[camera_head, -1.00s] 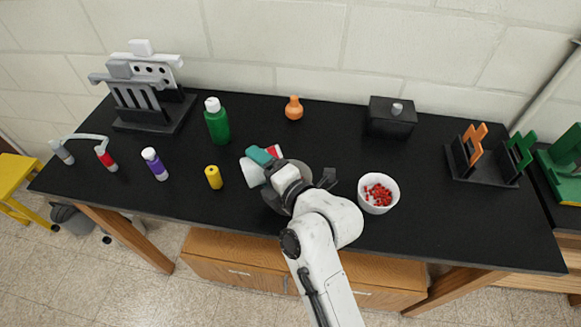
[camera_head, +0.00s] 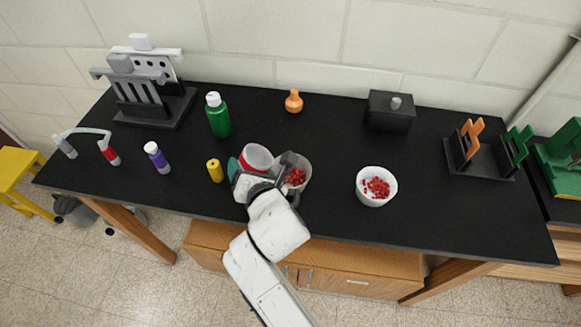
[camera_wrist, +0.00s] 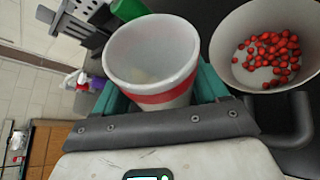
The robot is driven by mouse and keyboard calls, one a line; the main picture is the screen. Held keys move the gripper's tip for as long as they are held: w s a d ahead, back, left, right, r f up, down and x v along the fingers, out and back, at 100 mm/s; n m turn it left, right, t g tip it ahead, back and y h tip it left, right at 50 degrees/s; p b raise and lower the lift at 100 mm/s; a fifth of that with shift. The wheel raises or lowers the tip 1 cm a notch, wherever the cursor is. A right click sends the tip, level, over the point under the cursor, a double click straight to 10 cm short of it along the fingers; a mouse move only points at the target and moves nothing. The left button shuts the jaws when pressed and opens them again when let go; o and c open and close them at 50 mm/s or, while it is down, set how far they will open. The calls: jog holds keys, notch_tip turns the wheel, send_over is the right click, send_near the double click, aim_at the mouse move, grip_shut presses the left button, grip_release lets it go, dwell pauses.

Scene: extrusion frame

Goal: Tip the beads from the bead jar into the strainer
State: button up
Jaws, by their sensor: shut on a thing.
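My gripper (camera_head: 252,180) is shut on a white cup with a red band (camera_head: 257,157), which looks like the bead jar. Its teal fingers hold the cup nearly upright above the table, mouth up. In the wrist view the jar (camera_wrist: 155,62) shows no red beads inside, only a pale patch at its bottom. Just right of it is a pale bowl with red beads (camera_head: 303,178), partly hidden by my gripper; it also shows in the wrist view (camera_wrist: 235,50). A second white bowl with red beads (camera_head: 364,197) stands farther right. I cannot tell which bowl is the strainer.
A yellow cylinder (camera_head: 215,171) stands close left of my gripper. A green bottle (camera_head: 218,117), orange flask (camera_head: 293,102) and black box (camera_head: 389,113) stand behind. A purple bottle (camera_head: 156,157) and grey rack (camera_head: 150,95) are at left.

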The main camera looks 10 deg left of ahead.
jog(key=f, duration=0.1)
jog(key=a+f+n+h+b, duration=0.1)
jog(key=f, duration=0.1)
jog(key=s+a+f+n+b, duration=0.1)
jog(key=shift+a+f+t+h, duration=0.1)
jog(key=shift+f+t+h, duration=0.05)
jog(key=shift+t+h, duration=0.25)
jog(key=shift+s+a+f+n+t+h, duration=0.2)
jog(key=shift+a+n+h, duration=0.1)
jog(key=shift+n, duration=0.2)
jog(key=shift+s+a+f+n+t+h, duration=0.1)
jog(key=shift+a+n+t+h, duration=0.15)
jog(key=shift+n, duration=0.25)
dwell(0.9)
